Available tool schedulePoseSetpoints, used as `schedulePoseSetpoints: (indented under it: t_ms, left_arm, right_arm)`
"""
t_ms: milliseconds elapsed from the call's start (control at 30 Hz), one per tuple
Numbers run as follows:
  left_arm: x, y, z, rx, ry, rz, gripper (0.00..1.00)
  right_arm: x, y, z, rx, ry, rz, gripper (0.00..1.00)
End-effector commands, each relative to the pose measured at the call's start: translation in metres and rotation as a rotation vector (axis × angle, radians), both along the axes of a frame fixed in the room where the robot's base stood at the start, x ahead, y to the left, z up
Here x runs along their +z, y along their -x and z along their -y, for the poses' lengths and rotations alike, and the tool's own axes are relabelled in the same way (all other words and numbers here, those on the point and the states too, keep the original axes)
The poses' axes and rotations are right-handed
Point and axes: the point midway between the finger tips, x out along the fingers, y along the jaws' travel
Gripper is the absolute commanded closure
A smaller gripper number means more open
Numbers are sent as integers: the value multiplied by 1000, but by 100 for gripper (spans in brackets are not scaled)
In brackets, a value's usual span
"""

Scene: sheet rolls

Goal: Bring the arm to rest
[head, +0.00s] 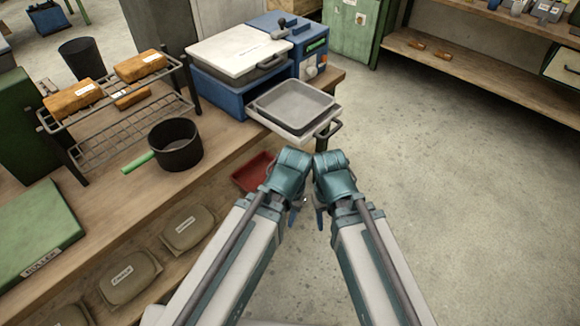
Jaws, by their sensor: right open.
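My two arms come in from the bottom edge and meet near the middle of the head view, with their wrists side by side.
The wooden bench (215,150) holds a wire rack (130,125) with orange-brown loaves, a black pot (175,143) with a green handle, and a green case (35,235). A red tray (252,172) lies low beside my left wrist. Open floor (460,190) is at right.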

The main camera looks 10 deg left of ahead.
Motion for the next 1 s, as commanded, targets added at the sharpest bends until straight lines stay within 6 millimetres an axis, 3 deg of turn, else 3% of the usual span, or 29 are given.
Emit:
schedulePoseSetpoints:
  t_ms: [167, 400, 500, 1000]
  left_arm:
    - [31, 0, 0, 0, 1, 1, 65]
    - [90, 0, 0, 0, 1, 1, 65]
    - [103, 0, 0, 0, 1, 1, 65]
    - [100, 0, 0, 0, 2, 0, 65]
  right_arm:
    - [31, 0, 0, 0, 0, 0, 50]
    - [90, 0, 0, -1, 0, 0, 50]
    - [103, 0, 0, -1, 0, 0, 50]
    - [100, 0, 0, -1, 0, 0, 50]
